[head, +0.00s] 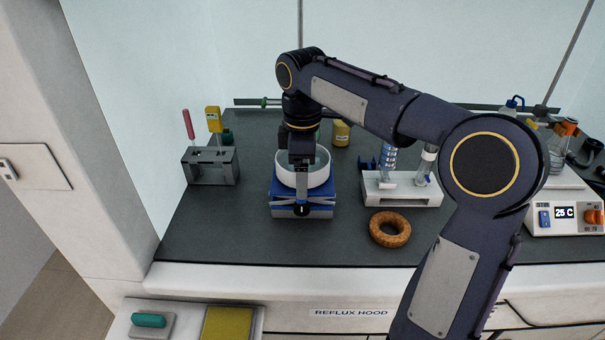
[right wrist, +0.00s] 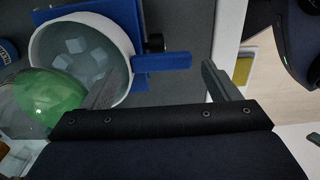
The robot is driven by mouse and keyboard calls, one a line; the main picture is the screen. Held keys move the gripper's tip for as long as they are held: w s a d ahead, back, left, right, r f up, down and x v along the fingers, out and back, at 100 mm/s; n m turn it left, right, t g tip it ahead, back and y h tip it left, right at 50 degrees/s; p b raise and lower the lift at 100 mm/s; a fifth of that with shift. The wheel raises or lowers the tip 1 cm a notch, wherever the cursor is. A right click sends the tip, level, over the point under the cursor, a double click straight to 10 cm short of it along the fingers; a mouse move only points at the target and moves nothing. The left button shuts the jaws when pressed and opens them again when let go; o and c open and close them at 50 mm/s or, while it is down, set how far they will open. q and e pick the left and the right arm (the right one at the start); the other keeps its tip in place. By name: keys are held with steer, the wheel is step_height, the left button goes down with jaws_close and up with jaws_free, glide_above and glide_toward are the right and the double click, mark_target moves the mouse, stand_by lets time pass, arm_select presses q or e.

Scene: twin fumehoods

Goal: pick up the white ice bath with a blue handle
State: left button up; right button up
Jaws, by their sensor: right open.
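The white ice bath (head: 318,177) is a round white bowl on a blue lab jack (head: 290,211) in the head view. In the right wrist view the ice bath (right wrist: 128,40) holds several pale ice cubes. Its flat blue handle (right wrist: 165,61) sticks out to the right there. My right gripper (right wrist: 163,68) is open, with its two fingers apart, one on each side of the handle's line. In the head view my right gripper (head: 302,190) hangs over the front of the bowl and hides part of it and the handle. My left gripper is not in view.
A rounded glass vessel with green contents (right wrist: 45,95) sits close to the bowl and one finger. A cork ring (head: 390,238) and a white rack (head: 402,200) stand to the right. A grey block (head: 211,176) stands left. The counter's front is mostly clear.

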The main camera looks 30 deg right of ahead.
step_height(320, 180, down, 5)
steer(key=shift+r, duration=0.15)
steer(key=c, duration=1.2)
steer(key=shift+r, duration=0.1)
steer(key=shift+c, duration=0.4)
steer(key=shift+r, duration=0.1)
